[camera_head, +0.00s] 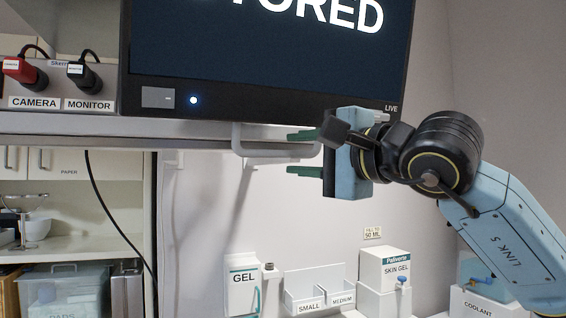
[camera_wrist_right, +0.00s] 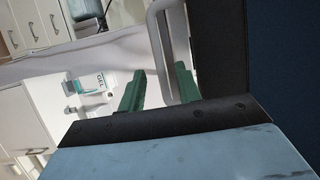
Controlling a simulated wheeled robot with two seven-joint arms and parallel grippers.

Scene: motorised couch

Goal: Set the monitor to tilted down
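In the right wrist view the handle (camera_wrist_right: 155,38) runs toward the gap between the open fingers (camera_wrist_right: 158,84). I cannot tell whether they touch it. My left gripper is not in view.
A shelf edge (camera_head: 60,123) with camera and monitor plugs is at the left. Below are a GEL dispenser (camera_head: 243,290), small and medium bins (camera_head: 318,287), a skin gel box (camera_head: 397,268) and a coolant box (camera_head: 485,304).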

